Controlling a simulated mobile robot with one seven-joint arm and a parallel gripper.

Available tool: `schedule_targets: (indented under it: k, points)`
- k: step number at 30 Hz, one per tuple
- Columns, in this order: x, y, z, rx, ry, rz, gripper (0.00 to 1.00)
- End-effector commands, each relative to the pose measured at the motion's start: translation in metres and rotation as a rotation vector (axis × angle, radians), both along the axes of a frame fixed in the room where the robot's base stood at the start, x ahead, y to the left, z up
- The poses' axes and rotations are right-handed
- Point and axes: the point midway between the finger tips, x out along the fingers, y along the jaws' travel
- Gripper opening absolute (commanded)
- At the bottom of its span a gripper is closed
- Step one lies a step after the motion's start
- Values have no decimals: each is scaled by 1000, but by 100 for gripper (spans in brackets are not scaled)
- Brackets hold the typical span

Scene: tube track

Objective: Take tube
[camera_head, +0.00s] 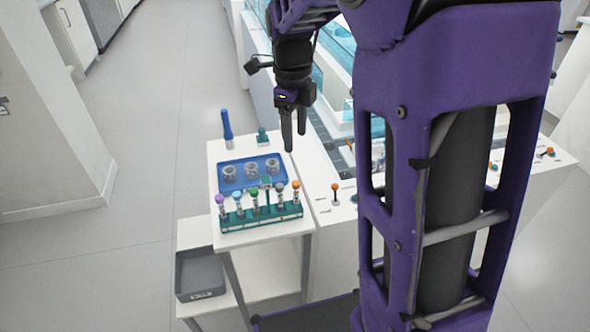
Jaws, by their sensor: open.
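A green rack (262,218) stands near the front of the white table and holds a row of several upright tubes with coloured caps. The caps include a purple-capped tube (221,204), a green-capped tube (255,201) and an orange-capped tube (297,192) at the right end. My gripper (294,142) points down above the back right part of the table, behind and above the rack. Its fingers are open with nothing visible between them. It is apart from the tubes.
A blue tray (233,185) with several grey round holders lies behind the rack. A blue upright tool (227,128) and a small green item (262,137) stand at the table's back. A grey bin (200,275) sits on the lower shelf. A console with orange-topped levers (335,188) adjoins at right.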

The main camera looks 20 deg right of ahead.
Motion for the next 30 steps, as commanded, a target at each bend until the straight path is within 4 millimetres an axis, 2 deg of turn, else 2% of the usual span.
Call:
schedule_targets:
  k: [5, 8, 15, 21, 30]
  points:
    - [-12, 6, -13, 47, 55, -48, 60]
    - [-13, 6, -29, 49, 62, -52, 60]
    - [-13, 5, -82, 47, 60, -52, 60]
    - [-13, 6, -118, 47, 59, -50, 60]
    - [-12, 5, -137, 47, 55, -50, 60]
